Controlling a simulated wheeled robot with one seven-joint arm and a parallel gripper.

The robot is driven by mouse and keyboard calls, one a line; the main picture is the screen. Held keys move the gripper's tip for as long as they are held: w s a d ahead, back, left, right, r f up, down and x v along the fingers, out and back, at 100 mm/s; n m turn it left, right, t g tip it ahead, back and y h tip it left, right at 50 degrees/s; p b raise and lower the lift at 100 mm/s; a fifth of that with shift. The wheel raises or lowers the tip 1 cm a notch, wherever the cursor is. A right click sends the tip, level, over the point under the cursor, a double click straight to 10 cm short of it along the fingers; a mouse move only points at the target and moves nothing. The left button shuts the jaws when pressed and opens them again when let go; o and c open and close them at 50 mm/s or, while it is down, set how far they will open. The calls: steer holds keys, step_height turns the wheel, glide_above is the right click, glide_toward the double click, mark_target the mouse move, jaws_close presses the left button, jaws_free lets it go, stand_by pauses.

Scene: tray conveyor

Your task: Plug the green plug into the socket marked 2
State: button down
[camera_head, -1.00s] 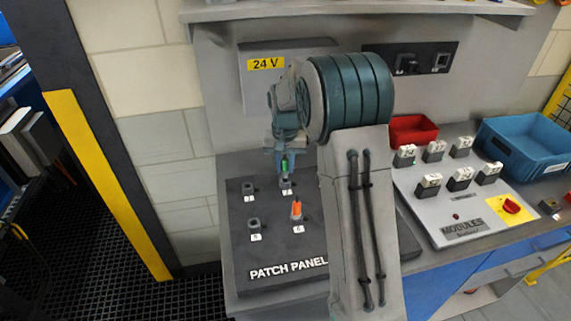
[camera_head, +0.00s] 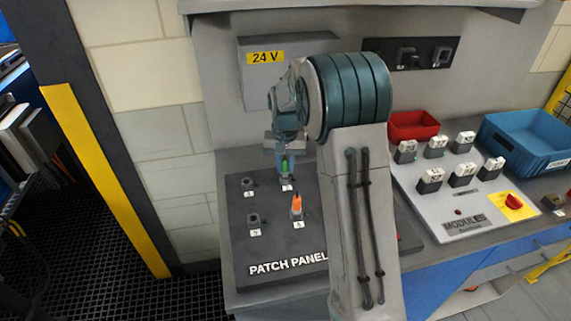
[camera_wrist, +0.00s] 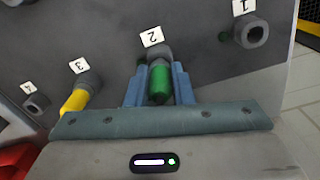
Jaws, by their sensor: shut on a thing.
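My gripper (camera_head: 286,170) is shut on the green plug (camera_wrist: 160,84), with one blue finger on each side of it. The gripper points down over the dark patch panel (camera_head: 240,277). In the wrist view the plug's far end meets the socket marked 2 (camera_wrist: 160,52), lined up with it. I cannot tell how deep the plug sits. In the head view the gripper mostly hides this socket; its white label (camera_head: 288,188) shows just below the plug.
The socket marked 1 (camera_wrist: 251,33) is empty. A yellow plug (camera_wrist: 75,101) stands in the socket marked 3, and the socket marked 4 (camera_wrist: 38,103) looks empty. An orange plug (camera_head: 297,204) stands on the panel's front row. A modules board (camera_head: 455,222) and bins are at right.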

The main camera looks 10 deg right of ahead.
mark_target(285, 160)
steer(key=shift+f+b, duration=0.3)
steer(key=shift+f, duration=0.3)
steer(key=c, duration=1.2)
jaws_free()
steer(key=shift+r, duration=0.2)
step_height(285, 160, up, 12)
steer(key=shift+r+b, duration=0.1)
steer(key=shift+b, duration=0.4)
steer(key=shift+r, duration=0.7)
steer(key=shift+s, duration=0.15)
